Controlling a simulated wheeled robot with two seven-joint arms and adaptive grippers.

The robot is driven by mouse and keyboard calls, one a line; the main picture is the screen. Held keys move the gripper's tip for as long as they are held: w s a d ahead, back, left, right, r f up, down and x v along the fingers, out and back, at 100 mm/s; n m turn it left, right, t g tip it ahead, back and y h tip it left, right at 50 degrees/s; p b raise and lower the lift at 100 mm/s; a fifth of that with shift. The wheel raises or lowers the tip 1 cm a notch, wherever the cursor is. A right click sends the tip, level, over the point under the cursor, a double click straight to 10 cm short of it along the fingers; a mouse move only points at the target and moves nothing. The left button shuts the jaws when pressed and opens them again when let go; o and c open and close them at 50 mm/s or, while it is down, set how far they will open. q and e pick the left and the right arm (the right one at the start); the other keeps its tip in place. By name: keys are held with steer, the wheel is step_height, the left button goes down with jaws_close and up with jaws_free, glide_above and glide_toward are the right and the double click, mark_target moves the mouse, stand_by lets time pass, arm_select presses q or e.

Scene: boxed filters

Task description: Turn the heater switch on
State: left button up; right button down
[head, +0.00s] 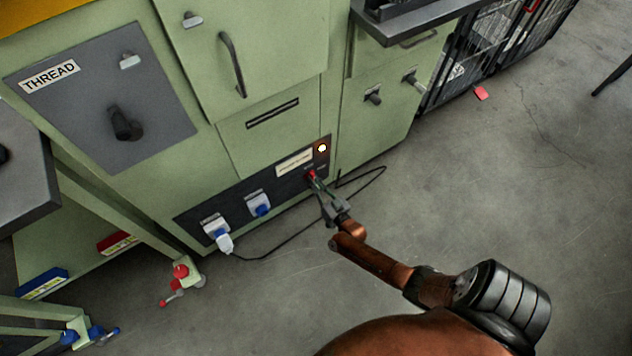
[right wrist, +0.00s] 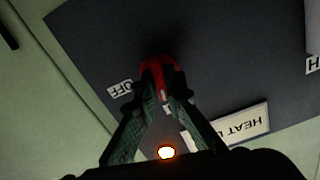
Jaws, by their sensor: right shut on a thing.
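The heater switch is a red knob (head: 312,174) on the dark panel (head: 190,218) low on the green machine. My right gripper (head: 318,186) is shut on it, with the fingers on both sides of the knob. The red knob (right wrist: 157,72) also shows in the right wrist view, between the fingertips (right wrist: 160,88). A pale mark on it points away from the "OFF" label (right wrist: 120,89), toward the bottom of that view. A small white label behind the fingers is mostly hidden. A round lamp (head: 322,148) above the knob glows; it also shows in the right wrist view (right wrist: 166,152). My left gripper is out of view.
A "HEAT" label (right wrist: 242,124) is beside the knob. Two sockets (head: 257,204) are left of it, one with a white plug (head: 224,242). A black cable (head: 300,236) loops over the floor below. The floor to the right is mostly clear.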

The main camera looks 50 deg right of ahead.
steer(key=shift+n, duration=1)
steer(key=shift+f, duration=0.1)
steer(key=c, duration=2)
jaws_free()
steer(key=v, duration=1.2)
steer(key=shift+a, duration=0.1)
